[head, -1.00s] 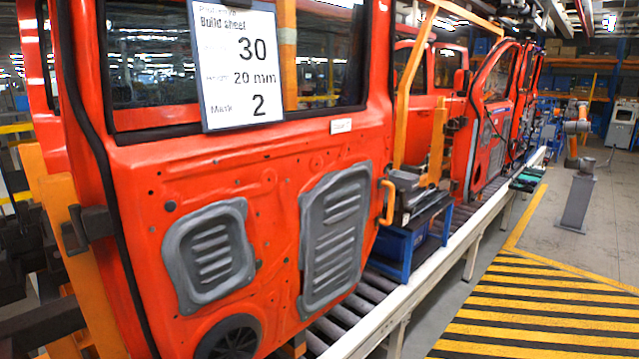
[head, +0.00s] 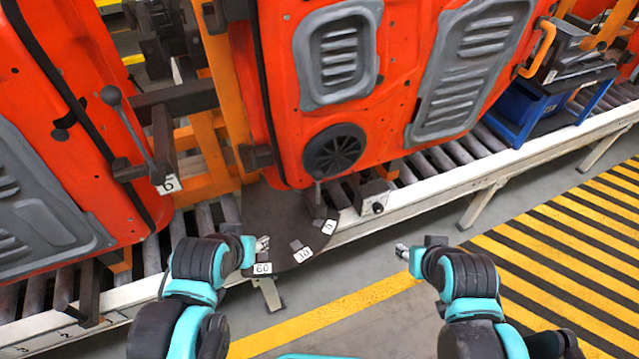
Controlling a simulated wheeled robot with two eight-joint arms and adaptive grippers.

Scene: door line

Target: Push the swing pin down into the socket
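My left gripper (head: 263,243) is at the plate's front edge, above the 60 tag in the picture. My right gripper (head: 402,250) is over the floor, right of the plate. Both look empty; finger opening is too small to tell.
A dark block with a black knob (head: 375,203) sits on the white rail (head: 440,173). An orange door (head: 385,120) hangs above.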

